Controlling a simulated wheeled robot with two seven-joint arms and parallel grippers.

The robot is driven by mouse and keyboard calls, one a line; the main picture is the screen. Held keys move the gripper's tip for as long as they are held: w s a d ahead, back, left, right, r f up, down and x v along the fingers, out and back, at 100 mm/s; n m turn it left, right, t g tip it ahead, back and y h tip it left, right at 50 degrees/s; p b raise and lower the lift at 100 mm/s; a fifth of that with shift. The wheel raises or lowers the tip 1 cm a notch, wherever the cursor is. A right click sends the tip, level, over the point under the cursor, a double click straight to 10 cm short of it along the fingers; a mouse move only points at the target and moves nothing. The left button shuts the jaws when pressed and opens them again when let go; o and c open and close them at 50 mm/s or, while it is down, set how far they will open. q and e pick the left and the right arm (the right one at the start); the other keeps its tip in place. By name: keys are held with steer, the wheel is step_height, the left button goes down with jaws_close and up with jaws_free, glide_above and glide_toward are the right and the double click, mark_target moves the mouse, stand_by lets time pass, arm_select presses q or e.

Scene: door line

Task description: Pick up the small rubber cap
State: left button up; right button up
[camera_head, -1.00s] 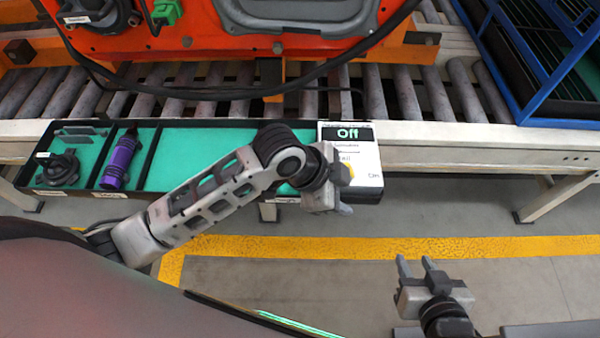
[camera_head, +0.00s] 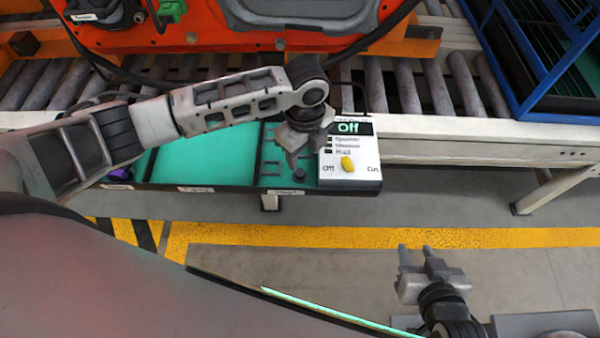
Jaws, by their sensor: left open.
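My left gripper (camera_head: 298,165) is over the right-hand compartment of the teal-lined tray (camera_head: 205,160), just left of the white switch box. Its fingers point down and it is open. I cannot make out a small rubber cap for certain; dark shapes under and beside the fingers blend with them. My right gripper (camera_head: 416,248) is open and empty above the floor at the lower right, well away from the tray.
A white switch box (camera_head: 349,169) with a yellow knob and an "Off" display stands at the tray's right end. Behind are the roller conveyor (camera_head: 408,88), an orange car door part (camera_head: 150,45) and a blue crate (camera_head: 520,60). My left arm covers the tray's left part.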

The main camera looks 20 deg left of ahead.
mark_target(300, 172)
arm_select(q)
steer(key=shift+f, duration=0.9)
steer(key=shift+s+a+f, duration=0.1)
steer(key=shift+a+f, duration=0.1)
steer(key=shift+f, duration=1.15)
steer(key=shift+s+a+f, duration=0.1)
steer(key=shift+a+f, duration=0.1)
steer(key=shift+f, duration=1.15)
jaws_close()
